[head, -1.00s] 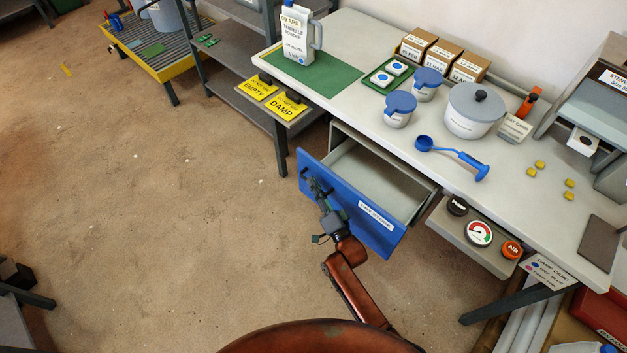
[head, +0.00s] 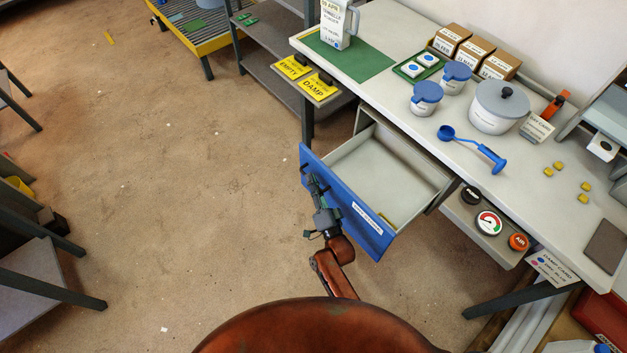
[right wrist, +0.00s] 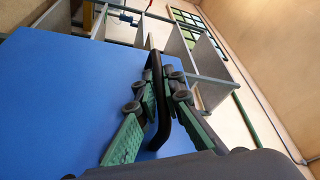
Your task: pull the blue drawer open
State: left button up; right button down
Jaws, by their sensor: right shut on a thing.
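The blue drawer (head: 350,208) stands pulled out from under the front of the pale workbench, and its grey inside shows. A small yellowish thing lies in it near the front right. My right gripper (head: 313,185) is at the left part of the drawer's blue front. In the right wrist view, its green-padded fingers are shut around the black bar handle (right wrist: 156,90) of the blue front (right wrist: 70,90). My left gripper is not in view.
On the bench (head: 420,125) stand blue-lidded jars (head: 425,98), a large grey-lidded pot (head: 497,107) and a blue scoop (head: 470,147). A panel with a gauge (head: 489,223) is right of the drawer. The floor left of the drawer is clear.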

jog(key=shift+d+f, duration=0.1)
jog(key=shift+f, duration=0.1)
jog(key=c, duration=2.3)
grip_release()
jog(key=shift+r, duration=0.1)
jog(key=v, duration=1.2)
jog(key=shift+o, duration=0.3)
